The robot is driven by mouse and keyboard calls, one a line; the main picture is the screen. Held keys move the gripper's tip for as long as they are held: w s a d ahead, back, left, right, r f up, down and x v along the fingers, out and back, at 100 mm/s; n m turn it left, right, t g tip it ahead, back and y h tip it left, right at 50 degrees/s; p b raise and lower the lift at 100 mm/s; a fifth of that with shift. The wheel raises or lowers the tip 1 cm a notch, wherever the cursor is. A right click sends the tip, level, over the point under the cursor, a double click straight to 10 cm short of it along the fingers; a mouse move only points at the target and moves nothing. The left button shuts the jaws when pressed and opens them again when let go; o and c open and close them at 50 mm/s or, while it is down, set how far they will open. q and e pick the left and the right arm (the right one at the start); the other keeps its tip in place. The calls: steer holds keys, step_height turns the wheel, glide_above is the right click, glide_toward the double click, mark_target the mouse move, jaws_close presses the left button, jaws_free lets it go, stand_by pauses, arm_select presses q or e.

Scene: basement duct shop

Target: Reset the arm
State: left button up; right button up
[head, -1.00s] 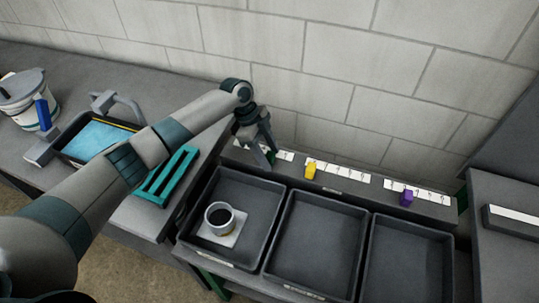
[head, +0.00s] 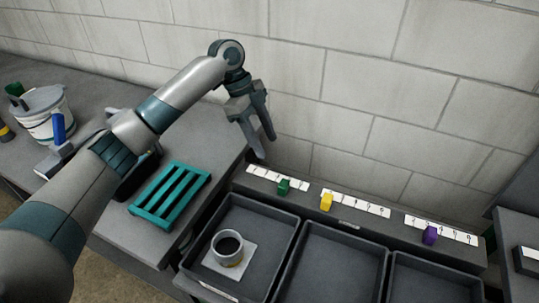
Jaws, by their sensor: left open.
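My left arm reaches in from the left across the bench. My left gripper (head: 262,146) is open and empty, fingers pointing down, in front of the wall and above the left end of the label ledge (head: 350,228). A green block (head: 284,187), a yellow block (head: 327,201) and a purple block (head: 430,235) sit on the ledge by white numbered strips. My right gripper is not in the head view.
Below the ledge are dark trays; the left tray (head: 284,232) holds a cup (head: 228,248) on a white square. A teal slatted rack (head: 171,194) lies on the bench (head: 205,135). A white bucket (head: 45,112) and a blue-handled tool (head: 58,128) are at left.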

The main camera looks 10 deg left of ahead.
arm_select(q)
steer(key=shift+a+r, duration=0.15)
steer(key=shift+r, duration=0.3)
